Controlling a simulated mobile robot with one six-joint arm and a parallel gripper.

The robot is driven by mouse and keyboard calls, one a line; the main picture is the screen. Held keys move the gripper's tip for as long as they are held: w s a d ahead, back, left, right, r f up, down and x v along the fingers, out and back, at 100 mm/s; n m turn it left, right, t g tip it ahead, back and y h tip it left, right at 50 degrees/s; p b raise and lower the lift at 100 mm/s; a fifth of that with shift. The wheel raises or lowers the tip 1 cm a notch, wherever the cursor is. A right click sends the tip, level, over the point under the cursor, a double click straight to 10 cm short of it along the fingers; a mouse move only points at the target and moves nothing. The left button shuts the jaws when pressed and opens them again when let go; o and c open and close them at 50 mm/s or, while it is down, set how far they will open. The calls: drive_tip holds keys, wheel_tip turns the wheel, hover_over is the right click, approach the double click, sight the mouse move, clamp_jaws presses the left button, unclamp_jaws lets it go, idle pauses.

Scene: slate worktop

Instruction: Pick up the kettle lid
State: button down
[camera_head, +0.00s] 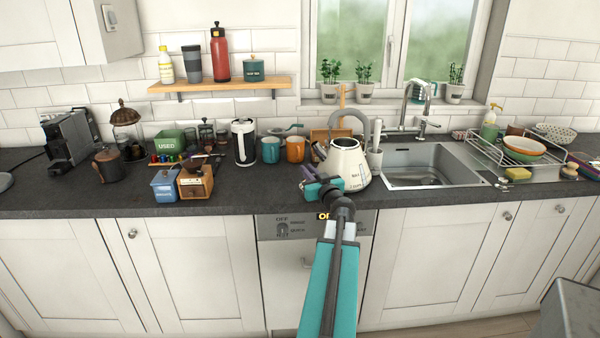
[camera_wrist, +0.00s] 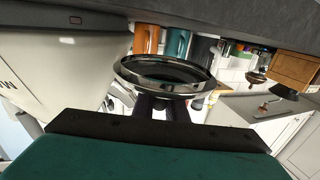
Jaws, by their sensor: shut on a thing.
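The cream kettle (camera_head: 343,165) stands on the worktop left of the sink, its grey handle arched over the top. My gripper (camera_head: 308,180) is in front of the kettle, at its lower left in the head view. In the wrist view my gripper (camera_wrist: 165,108) is shut on the kettle lid (camera_wrist: 165,75), a round disc with a shiny metal rim and a dark middle. The lid is clear of the kettle. I cannot make out the lid in the head view. A large pale surface at the left of the wrist view looks like the kettle's side.
A wooden coffee grinder (camera_head: 195,180) and a blue canister (camera_head: 165,185) stand to the left. Teal (camera_head: 271,150) and orange (camera_head: 295,149) mugs stand behind my gripper. A pale utensil pot (camera_head: 375,158) and the sink (camera_head: 415,165) are right of the kettle. The front worktop left of my gripper is clear.

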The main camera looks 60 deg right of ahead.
drive_tip(key=s+a, duration=0.1)
drive_tip(key=s, duration=0.1)
drive_tip(key=s+b, duration=0.1)
drive_tip(key=s, duration=0.2)
drive_tip(key=s+a, duration=0.1)
drive_tip(key=s, duration=0.2)
drive_tip(key=shift+a+r+b, duration=0.35)
drive_tip(key=shift+r+b, duration=0.05)
drive_tip(key=shift+r, duration=0.1)
drive_tip(key=s+d+r+m+g+h+p, duration=0.2)
drive_tip(key=d+r+p, duration=0.2)
drive_tip(key=r, duration=0.2)
drive_tip(key=s+d+r+m+g+h+p, duration=0.1)
drive_tip(key=s+d+r+g+h+p, duration=0.1)
drive_tip(key=d+r+p, duration=0.2)
wheel_tip(320, 180, up, 4)
drive_tip(key=shift+s+d+f+m, duration=0.25)
drive_tip(key=shift+d+m, duration=0.15)
drive_tip(key=shift+d, duration=0.2)
drive_tip(key=shift+w+d, duration=0.1)
